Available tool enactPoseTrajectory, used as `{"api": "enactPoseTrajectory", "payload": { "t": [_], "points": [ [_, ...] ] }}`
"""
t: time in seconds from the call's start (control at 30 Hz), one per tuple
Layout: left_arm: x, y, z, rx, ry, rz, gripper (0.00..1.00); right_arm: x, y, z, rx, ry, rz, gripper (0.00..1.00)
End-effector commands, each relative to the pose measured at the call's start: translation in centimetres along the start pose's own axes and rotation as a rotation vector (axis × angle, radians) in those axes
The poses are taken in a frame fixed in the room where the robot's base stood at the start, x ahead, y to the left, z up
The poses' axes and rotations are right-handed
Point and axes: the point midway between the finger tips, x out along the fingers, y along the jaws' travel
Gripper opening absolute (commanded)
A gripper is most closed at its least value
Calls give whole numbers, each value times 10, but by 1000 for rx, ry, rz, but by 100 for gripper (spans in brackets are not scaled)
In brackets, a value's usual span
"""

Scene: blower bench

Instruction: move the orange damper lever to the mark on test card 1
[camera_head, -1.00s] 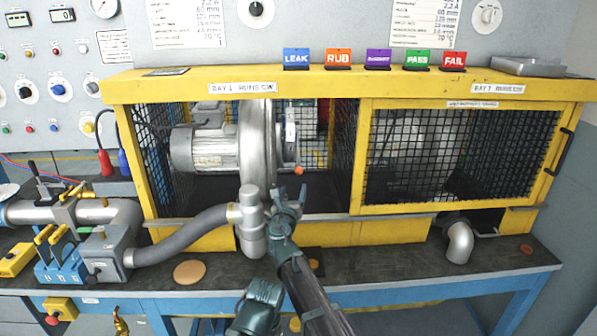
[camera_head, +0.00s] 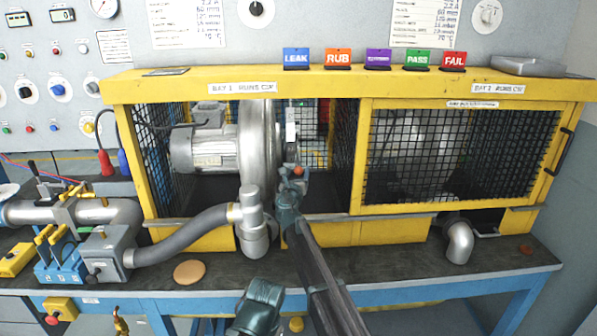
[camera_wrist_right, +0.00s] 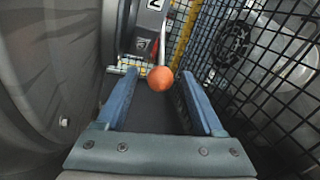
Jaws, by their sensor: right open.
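The orange damper lever knob (camera_head: 299,171) is a ball in the open left bay, to the right of the silver blower housing. In the right wrist view the orange knob (camera_wrist_right: 160,81) sits on a thin pale rod, between the tips of two blue fingers. My right gripper (camera_head: 291,183) reaches into the bay at the knob. It is open, and a gap shows on both sides of the ball (camera_wrist_right: 157,88). A white printed card (camera_head: 187,24) hangs above the left bay; I cannot tell whether it is test card 1.
The grey blower housing (camera_wrist_right: 45,85) is close on the left and black mesh (camera_wrist_right: 265,65) on the right. A grey block with a "2" label (camera_wrist_right: 152,18) is behind the knob. The yellow frame (camera_head: 340,85) borders the bay.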

Motion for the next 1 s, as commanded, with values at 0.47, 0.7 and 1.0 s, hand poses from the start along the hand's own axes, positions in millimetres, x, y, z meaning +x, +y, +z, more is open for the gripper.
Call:
{"api": "enactPoseTrajectory", "payload": {
  "t": [0.47, 0.7, 1.0],
  "points": [
    [0, 0, 0, 0, 0, 0, 47, 19, -1, 0, 0, 0, -1, 62],
    [0, 0, 0, 0, 0, 0, 47, 19, 0, 0, 0, 0, -1, 19],
    [0, 0, 0, 0, 0, 0, 47, 19, 0, 0, 0, 0, -1, 0]
  ]
}}
